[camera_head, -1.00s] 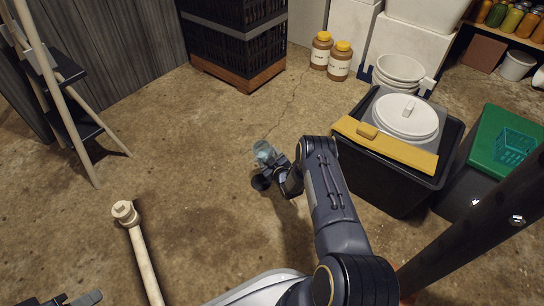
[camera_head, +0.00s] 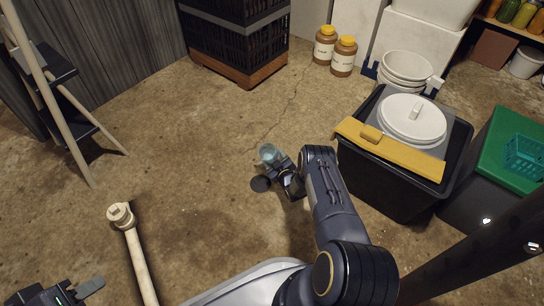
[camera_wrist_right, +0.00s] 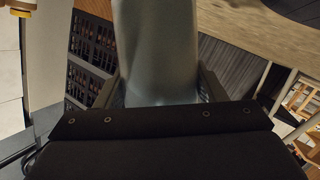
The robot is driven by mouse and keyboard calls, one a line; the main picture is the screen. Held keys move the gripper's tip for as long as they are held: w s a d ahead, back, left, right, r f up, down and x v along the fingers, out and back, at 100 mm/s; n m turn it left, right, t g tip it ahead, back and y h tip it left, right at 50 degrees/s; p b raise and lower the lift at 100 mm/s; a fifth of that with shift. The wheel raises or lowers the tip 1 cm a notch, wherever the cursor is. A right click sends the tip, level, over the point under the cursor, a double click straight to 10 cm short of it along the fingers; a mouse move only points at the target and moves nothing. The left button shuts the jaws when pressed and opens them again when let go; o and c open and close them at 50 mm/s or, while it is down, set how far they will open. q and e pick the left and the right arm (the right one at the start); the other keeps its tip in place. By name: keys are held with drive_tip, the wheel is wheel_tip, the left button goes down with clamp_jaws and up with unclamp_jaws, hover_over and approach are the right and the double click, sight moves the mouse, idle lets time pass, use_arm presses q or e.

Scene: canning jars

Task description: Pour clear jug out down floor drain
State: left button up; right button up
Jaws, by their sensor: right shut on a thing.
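The clear jug (camera_head: 268,153) is a small bluish, see-through vessel at the tip of my right gripper (camera_head: 279,165), near the middle of the head view. My right gripper is shut on it. In the right wrist view the jug (camera_wrist_right: 158,50) fills the space between the fingers as a smooth grey shape. Its tilt and contents are unclear. A dark round disc (camera_head: 260,184), which looks like the floor drain, shows on the floor just below and left of the jug. My left gripper (camera_head: 75,292) is at the bottom left corner, partly cut off.
A black bin (camera_head: 385,185) with a yellow board (camera_head: 400,152) and white lid is right of my right arm. Black crates (camera_head: 238,40) and yellow-lidded jars (camera_head: 343,58) are behind. The floor between is clear.

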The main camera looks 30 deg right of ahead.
drive_tip(key=shift+w+d+f, duration=0.2)
drive_tip(key=shift+d+f, duration=0.1)
drive_tip(key=shift+w+d+f+n+t+h, duration=0.1)
drive_tip(key=shift+d+n+t+h, duration=0.15)
drive_tip(key=shift+n, duration=0.2)
drive_tip(key=shift+w+d+n+t+h, duration=0.1)
drive_tip(key=shift+d+n+t, duration=0.05)
drive_tip(key=shift+n+t, duration=0.25)
drive_tip(key=shift+w+d+r+n+t, duration=0.15)
drive_tip(key=shift+r+n+t, duration=0.3)
drive_tip(key=shift+r+n, duration=0.55)
drive_tip(key=shift+f, duration=0.1)
